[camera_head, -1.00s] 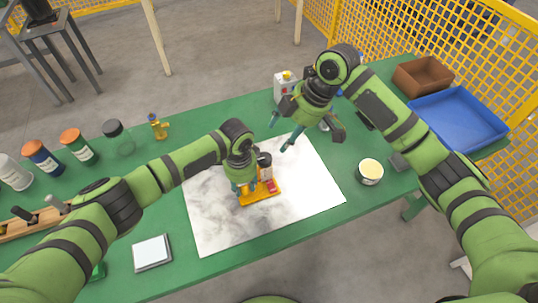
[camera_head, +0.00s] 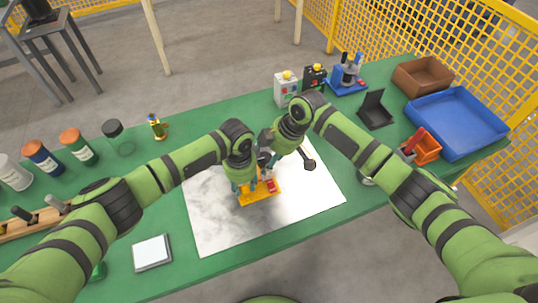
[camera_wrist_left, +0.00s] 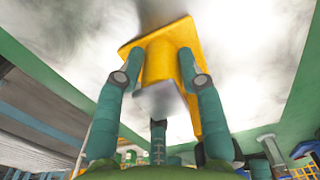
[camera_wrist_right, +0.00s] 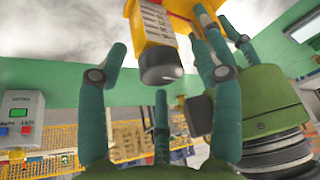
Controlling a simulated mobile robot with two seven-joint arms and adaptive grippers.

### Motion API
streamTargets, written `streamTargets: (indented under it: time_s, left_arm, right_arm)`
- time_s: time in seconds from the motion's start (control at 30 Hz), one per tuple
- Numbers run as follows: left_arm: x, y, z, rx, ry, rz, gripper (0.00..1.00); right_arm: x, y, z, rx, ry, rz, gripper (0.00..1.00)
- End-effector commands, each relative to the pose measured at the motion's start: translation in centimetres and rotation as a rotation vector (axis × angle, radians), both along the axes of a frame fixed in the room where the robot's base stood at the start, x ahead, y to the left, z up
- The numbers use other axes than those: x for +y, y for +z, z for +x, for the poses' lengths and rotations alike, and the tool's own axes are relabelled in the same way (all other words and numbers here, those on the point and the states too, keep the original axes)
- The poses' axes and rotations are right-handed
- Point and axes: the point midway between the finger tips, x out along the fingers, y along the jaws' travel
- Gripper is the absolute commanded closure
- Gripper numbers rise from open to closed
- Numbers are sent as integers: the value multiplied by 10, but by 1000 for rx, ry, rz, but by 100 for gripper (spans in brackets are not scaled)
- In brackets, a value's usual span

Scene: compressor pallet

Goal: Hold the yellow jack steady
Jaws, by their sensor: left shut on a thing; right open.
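The yellow jack (camera_head: 262,196) stands on the white marble-patterned plate (camera_head: 215,225), with red and dark parts on top partly hidden by my grippers. My left gripper (camera_head: 243,184) is shut on the jack from its left side. In the left wrist view, its teal fingers (camera_wrist_left: 160,58) lie on both sides of the yellow body (camera_wrist_left: 158,62). My right gripper (camera_head: 278,157) is open just above and right of the jack. In the right wrist view, the jack's dark round end and white label (camera_wrist_right: 155,22) lie between and beyond its spread fingers (camera_wrist_right: 160,45); contact is unclear.
Several jars stand at left. A flat pale square (camera_head: 152,252) lies at the front left.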

Motion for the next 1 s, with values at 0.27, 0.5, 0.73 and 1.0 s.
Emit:
streamTargets:
  time_s: [0.27, 0.5, 0.73, 1.0]
  left_arm:
    - [1, -1, 0, -1, 1, 1, 100]
    - [1, 0, 1, -1, 3, 1, 100]
    - [2, 0, 1, -1, 4, 3, 100]
    - [2, 0, 1, -2, 6, 3, 100]
  right_arm:
    - [0, -1, 0, 0, 0, 0, 50]
    - [-1, -2, -1, 3, 0, -3, 89]
    - [-1, -4, -4, 7, -99, -9, 89]
    - [-2, -5, -5, 11, -139, -11, 89]
